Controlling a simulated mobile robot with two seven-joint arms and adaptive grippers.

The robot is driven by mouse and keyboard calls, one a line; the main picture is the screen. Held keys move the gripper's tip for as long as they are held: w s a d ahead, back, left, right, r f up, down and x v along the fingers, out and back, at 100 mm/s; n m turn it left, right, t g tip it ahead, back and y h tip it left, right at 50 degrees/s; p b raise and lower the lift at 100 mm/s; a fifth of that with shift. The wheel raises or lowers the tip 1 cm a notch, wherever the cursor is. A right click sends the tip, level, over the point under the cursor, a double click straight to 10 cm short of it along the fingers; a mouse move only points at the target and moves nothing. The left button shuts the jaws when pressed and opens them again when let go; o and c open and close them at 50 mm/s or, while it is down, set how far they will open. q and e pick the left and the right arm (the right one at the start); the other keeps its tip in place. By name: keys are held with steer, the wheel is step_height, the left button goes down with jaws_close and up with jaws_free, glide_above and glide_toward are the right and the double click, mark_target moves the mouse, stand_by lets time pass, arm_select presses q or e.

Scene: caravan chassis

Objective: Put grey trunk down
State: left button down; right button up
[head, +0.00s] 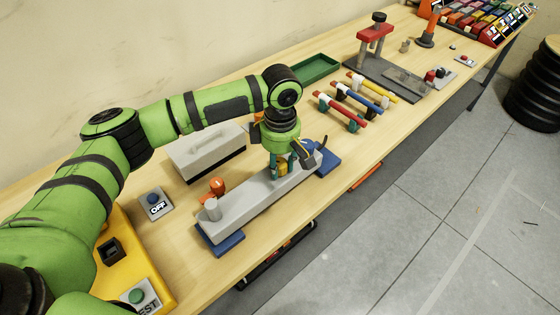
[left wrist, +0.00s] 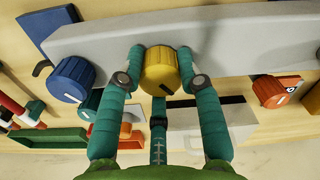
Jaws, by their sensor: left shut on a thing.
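The grey trunk, a long grey beam (head: 248,208), lies lengthwise near the front of the table, over a blue block (head: 224,243) at its near end and another blue block (head: 328,162) at its far end. I cannot tell whether it bears fully on them. My left gripper (head: 281,170) is above the trunk's middle, pointing down, with its teal fingers shut on the yellow knob (left wrist: 160,72) on the trunk's side. In the left wrist view, the trunk (left wrist: 225,40) runs across the top. A blue knob (left wrist: 70,79) and an orange knob (left wrist: 272,93) flank the yellow one. My right gripper is out of view.
A grey box with a handle (head: 206,152) stands behind the trunk. Red, blue and yellow bars (head: 354,98), a green tray (head: 317,68) and a red-topped press (head: 375,42) are farther along. An OFF button box (head: 155,204) is at the left.

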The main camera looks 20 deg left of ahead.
arm_select(q)
steer(key=shift+f, duration=0.5)
steer(key=c, duration=0.8)
jaws_free()
steer(key=shift+f, duration=0.1)
steer(key=shift+c, duration=0.2)
step_height(320, 180, up, 11)
steer(key=b, duration=0.2)
steer(key=shift+d+f+b, duration=0.1)
steer(key=shift+f+b, duration=0.05)
steer(key=shift+b, duration=0.2)
steer(key=shift+r, duration=0.8)
steer(key=shift+f, duration=0.1)
